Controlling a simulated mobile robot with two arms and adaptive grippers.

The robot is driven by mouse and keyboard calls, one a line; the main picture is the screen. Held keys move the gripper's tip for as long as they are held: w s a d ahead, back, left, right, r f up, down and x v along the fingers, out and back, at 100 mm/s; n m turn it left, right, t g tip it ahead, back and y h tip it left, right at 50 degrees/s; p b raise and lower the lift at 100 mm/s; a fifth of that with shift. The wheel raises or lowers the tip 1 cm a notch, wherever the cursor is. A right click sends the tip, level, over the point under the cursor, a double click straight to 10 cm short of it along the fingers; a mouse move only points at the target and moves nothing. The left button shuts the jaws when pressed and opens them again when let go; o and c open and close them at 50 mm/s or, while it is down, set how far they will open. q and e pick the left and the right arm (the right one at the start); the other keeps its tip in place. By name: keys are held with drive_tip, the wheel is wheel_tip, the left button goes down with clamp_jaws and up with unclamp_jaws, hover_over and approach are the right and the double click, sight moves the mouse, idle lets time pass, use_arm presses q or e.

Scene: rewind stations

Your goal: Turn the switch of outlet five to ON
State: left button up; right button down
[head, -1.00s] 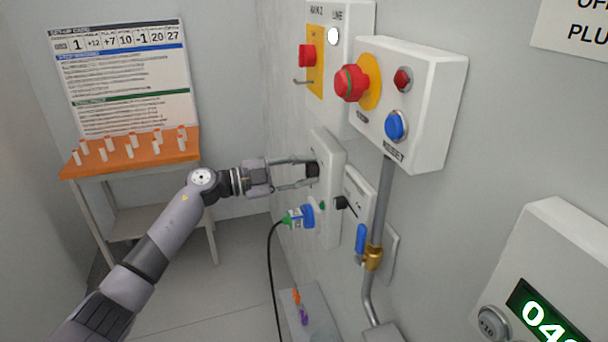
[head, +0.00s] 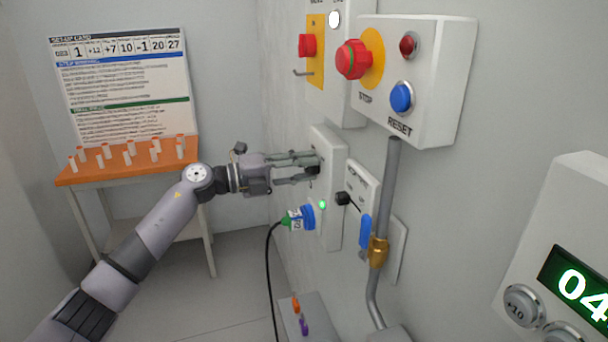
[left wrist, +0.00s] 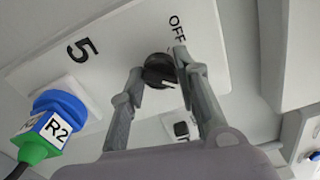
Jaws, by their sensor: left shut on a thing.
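The outlet five panel (head: 331,222) is a tall white plate on the right wall. In the left wrist view it bears a "5" (left wrist: 82,49) and the word OFF (left wrist: 177,30). Its black switch knob (left wrist: 159,70) sits between the fingertips of my left gripper (left wrist: 160,66), which is shut on it. A white mark on the knob faces away from OFF. In the head view my left gripper (head: 316,164) largely hides the knob. A green lamp (head: 322,205) below it is lit. A blue and green plug (head: 300,217), marked R2 (left wrist: 57,131), is in the socket. My right gripper is out of view.
A box with a red stop button (head: 353,59) and blue reset button (head: 401,97) is above right. A pipe with a blue-handled valve (head: 365,232) runs below it. A black cable (head: 269,290) hangs from the plug. An orange-topped table (head: 125,165) stands behind my arm.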

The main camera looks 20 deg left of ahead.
use_arm(q)
drive_tip(key=shift+f+m, duration=0.1)
drive_tip(key=shift+m, duration=0.4)
drive_tip(key=o, duration=1.2)
drive_tip(key=shift+c, duration=0.2)
drive_tip(key=shift+a, duration=0.1)
drive_tip(key=v, duration=1.2)
